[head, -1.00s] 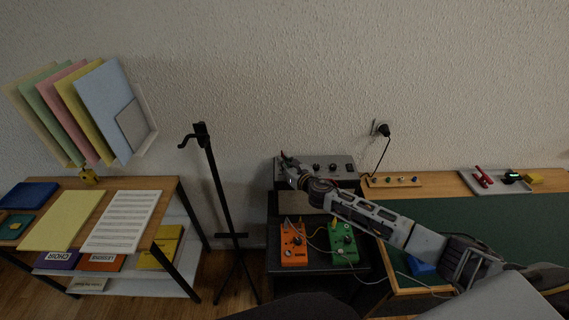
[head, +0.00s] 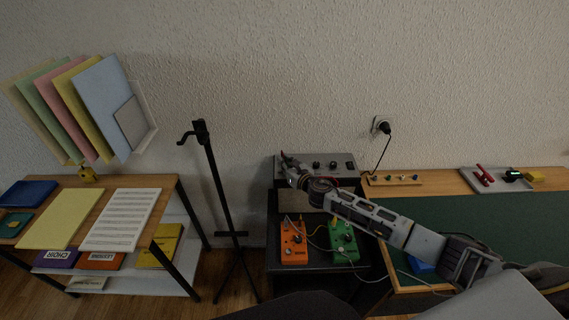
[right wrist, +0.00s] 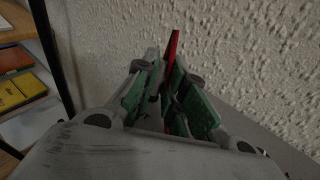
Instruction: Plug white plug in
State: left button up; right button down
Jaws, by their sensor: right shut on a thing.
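My right gripper (head: 286,158) is at the left end of the grey box with knobs, in front of the wall. In the right wrist view its fingers (right wrist: 168,85) are closed on a thin red thing (right wrist: 173,48) that sticks out beyond the tips. I cannot tell what the red thing is. I cannot make out a white plug in either view. A wall socket (head: 377,122) sits on the wall, with a black plug (head: 386,128) and its black cable at it. My left gripper is not in view.
The grey box (head: 335,165) stands on a dark stand with an orange pedal (head: 294,246) and a green pedal (head: 343,238) below. Thin cables run around them. A black upright stand (head: 222,215) is to the left. A tray (head: 475,186) lies on the desk at right.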

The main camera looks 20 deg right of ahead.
jog(key=shift+f, duration=0.25)
jog(key=c, duration=1.4)
grip_release()
jog(key=shift+s, duration=0.15)
jog(key=shift+p+v, duration=0.55)
jog(key=shift+v, duration=1.85)
jog(key=shift+r, duration=0.1)
jog(key=shift+v, duration=5.9)
